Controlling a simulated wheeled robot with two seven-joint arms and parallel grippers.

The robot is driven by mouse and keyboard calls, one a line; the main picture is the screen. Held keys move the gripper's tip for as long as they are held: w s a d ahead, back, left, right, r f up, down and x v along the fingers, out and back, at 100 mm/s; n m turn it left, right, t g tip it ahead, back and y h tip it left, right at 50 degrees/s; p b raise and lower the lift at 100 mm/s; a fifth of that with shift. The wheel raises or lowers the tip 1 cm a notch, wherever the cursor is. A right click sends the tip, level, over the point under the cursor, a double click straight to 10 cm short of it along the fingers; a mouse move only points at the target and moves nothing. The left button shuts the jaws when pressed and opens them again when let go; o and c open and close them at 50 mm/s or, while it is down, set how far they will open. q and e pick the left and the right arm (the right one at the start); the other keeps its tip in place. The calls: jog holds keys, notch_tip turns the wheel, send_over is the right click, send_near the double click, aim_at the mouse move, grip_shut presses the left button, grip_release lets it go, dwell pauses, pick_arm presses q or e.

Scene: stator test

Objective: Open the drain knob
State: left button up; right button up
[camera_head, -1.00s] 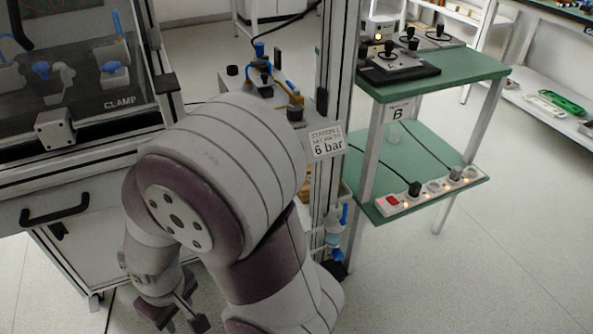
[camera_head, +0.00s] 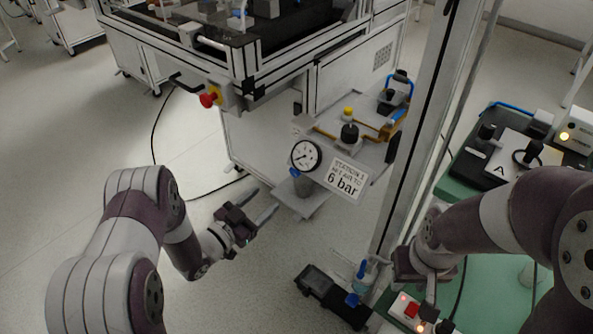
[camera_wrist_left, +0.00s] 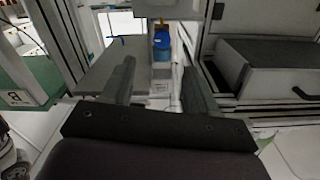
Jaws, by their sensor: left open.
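A blue knob (camera_head: 295,173) sits below the round pressure gauge (camera_head: 306,155) on the air panel, above a grey bowl (camera_head: 302,186); I take it for part of the drain unit. My left gripper (camera_head: 266,202) is open and empty, to the left of and lower than this unit, its fingers pointing toward it. In the left wrist view, a blue part (camera_wrist_left: 162,42) shows between and beyond the two open fingers (camera_wrist_left: 158,75), apart from them. I cannot tell which blue part is the drain knob. My right gripper (camera_head: 428,306) hangs near the power strip; its jaw opening is unclear.
A "6 bar" sign (camera_head: 345,178) hangs beside the gauge. A red switch (camera_head: 411,309) lies under my right gripper. A blue-capped bottle unit (camera_head: 361,270) stands by the post (camera_head: 425,130). A red emergency button (camera_head: 208,98) juts from the cabinet.

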aim_at(293, 173)
pick_arm(q)
jog(key=b+x, duration=0.3)
jog(key=x, duration=0.8)
jog(key=shift+w+a+f, duration=0.1)
jog(key=shift+f, duration=0.05)
jog(key=shift+w+d, duration=0.25)
jog(key=shift+w, duration=0.15)
jog(key=c, duration=1)
